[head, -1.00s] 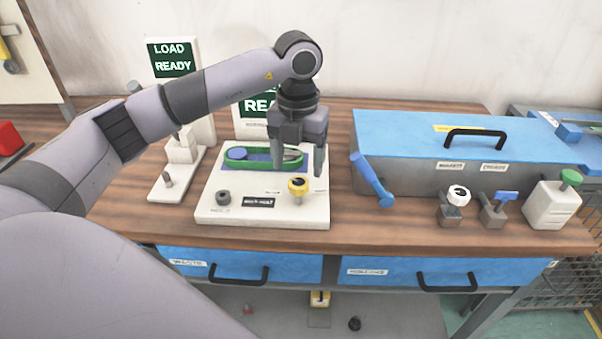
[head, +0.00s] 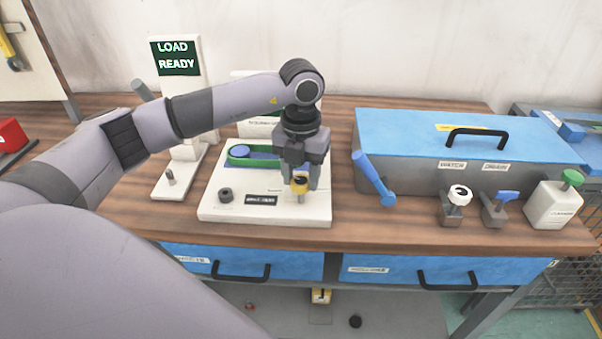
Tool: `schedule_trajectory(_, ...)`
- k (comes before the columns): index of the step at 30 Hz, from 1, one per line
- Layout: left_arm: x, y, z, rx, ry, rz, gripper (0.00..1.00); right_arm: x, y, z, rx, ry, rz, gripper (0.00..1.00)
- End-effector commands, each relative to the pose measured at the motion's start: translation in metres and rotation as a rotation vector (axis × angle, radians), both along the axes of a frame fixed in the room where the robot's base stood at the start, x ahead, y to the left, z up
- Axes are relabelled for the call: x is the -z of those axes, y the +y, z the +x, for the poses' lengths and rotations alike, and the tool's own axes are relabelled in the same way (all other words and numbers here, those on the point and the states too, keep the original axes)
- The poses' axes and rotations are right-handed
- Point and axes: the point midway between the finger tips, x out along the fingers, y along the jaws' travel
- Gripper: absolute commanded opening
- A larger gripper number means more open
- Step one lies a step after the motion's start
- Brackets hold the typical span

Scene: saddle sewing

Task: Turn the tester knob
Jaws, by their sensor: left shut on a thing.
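The tester (head: 215,211) is a white block on the wooden bench, with a green belt loop (head: 238,163) and blue pulley on top. The screen behind the tester is mostly hidden by my left arm. My right gripper is not in view.
A "LOAD READY" sign (head: 176,57) stands back left on a white device. A blue-lidded box (head: 440,135) with a blue lever (head: 372,179) is to the right. A white valve (head: 458,197), a blue-handled valve (head: 497,207) and a white bottle (head: 552,205) stand at the right front.

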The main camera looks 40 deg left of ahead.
Motion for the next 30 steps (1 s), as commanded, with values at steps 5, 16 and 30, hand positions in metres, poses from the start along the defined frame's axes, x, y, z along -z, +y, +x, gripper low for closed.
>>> schedule_trajectory(5, 0.000, 0.000, 0.000, 0.042, 0.000, 0.000, 0.15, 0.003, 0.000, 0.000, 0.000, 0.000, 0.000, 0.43)
schedule_trajectory(16, 0.001, 0.000, 0.000, 0.303, 0.000, -0.001, 0.15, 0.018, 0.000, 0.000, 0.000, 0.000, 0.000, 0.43)
schedule_trajectory(30, 0.001, -0.001, 0.000, 0.750, -0.001, -0.001, 0.15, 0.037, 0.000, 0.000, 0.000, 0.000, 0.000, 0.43)
